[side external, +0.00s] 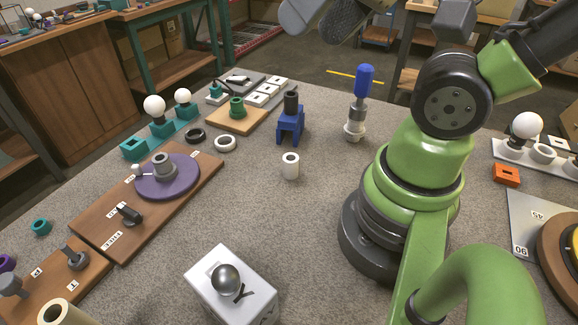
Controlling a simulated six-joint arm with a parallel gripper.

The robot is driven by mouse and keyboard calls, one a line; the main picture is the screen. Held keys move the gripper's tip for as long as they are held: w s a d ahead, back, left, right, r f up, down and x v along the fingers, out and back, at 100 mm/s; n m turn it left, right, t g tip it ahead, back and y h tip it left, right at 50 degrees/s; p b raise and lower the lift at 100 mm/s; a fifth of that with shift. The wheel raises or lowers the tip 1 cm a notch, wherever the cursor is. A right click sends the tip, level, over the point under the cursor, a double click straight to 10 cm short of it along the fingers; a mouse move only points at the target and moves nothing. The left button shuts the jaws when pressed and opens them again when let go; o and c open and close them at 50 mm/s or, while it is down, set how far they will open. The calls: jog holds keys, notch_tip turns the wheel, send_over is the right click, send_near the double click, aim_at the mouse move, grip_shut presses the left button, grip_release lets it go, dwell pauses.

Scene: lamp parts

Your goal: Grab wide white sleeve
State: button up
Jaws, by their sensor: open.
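A short white sleeve (290,166) stands upright on the grey table near the middle of the side external view, its dark bore facing up. It stands apart from everything around it, in front of a blue stand. A larger cream sleeve (62,312) is partly cut off at the bottom left edge. My arm rises at the right and leaves the frame at the top, and nothing of mine touches the white sleeve.
A blue stand (291,125) holds a dark cylinder behind the sleeve. A blue-handled tool (364,82) stands upright behind right. A white ring (225,143) and a black ring (195,135) lie left. A white box (205,277) bears a metal ball in front. Table around the sleeve is clear.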

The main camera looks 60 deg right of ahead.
jog(key=n+g+h, duration=0.1)
jog(key=g+h, duration=0.1)
jog(key=g, duration=0.5)
send_over(291, 158)
jog(key=f, duration=2)
jog(key=shift+a+f, duration=0.3)
jog(key=shift+a, duration=0.1)
notch_tip(291, 158, down, 5)
jog(key=shift+f, duration=0.1)
jog(key=shift+d+f, duration=0.25)
jog(key=shift+f, duration=1.05)
jog(key=shift+d+f, duration=0.2)
jog(key=shift+f, duration=1.05)
jog(key=c, duration=1)
